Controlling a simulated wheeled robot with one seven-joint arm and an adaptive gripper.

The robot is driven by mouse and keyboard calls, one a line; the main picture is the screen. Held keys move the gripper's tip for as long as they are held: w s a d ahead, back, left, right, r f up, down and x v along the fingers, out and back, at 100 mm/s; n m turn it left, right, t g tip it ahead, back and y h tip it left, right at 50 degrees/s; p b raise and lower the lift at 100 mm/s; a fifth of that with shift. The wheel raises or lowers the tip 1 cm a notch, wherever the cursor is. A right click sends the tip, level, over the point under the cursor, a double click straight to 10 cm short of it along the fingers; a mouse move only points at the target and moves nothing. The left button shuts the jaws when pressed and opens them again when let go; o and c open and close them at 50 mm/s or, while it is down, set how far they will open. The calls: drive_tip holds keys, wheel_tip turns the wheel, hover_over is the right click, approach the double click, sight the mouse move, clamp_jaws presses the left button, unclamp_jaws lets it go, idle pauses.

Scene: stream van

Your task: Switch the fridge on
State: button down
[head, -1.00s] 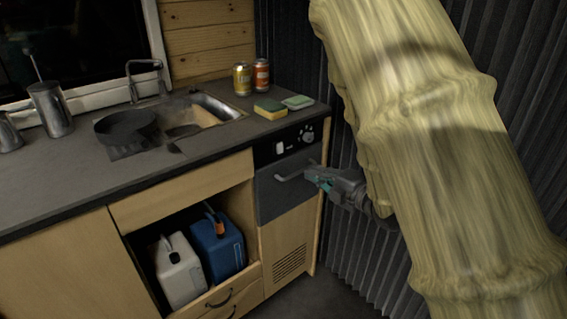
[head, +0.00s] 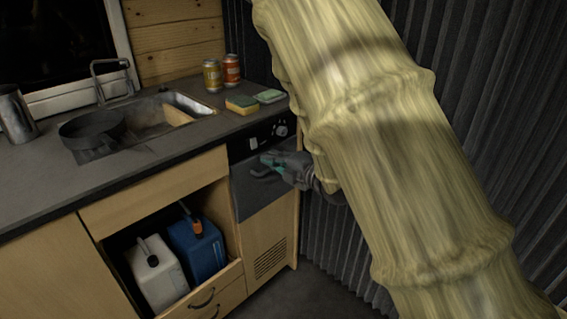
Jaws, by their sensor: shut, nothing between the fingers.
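The fridge (head: 263,207) is a dark-fronted unit under the right end of the counter, with a vented wooden panel below. Its black control strip (head: 265,134) carries a small white switch (head: 254,142) on the left and a round knob (head: 282,129) on the right. A handle (head: 256,170) juts from the dark front, partly hidden by my gripper. My gripper (head: 268,162) is shut and empty, in front of the fridge just below the control strip. I cannot tell whether it touches the handle or the front.
On the counter are two cans (head: 231,69), a sponge (head: 241,105), a green-topped pad (head: 269,96) and a black pan (head: 92,131) by the sink (head: 186,104). White (head: 156,272) and blue (head: 196,248) jugs stand in the open cabinet. Corrugated wall lies right.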

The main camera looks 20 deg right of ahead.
sight(250, 149)
drive_tip(key=x, duration=0.6)
drive_tip(key=shift+w+a, duration=0.2)
drive_tip(key=shift+w, duration=0.15)
drive_tip(key=shift+d+f, duration=0.1)
drive_tip(key=shift+f, duration=0.05)
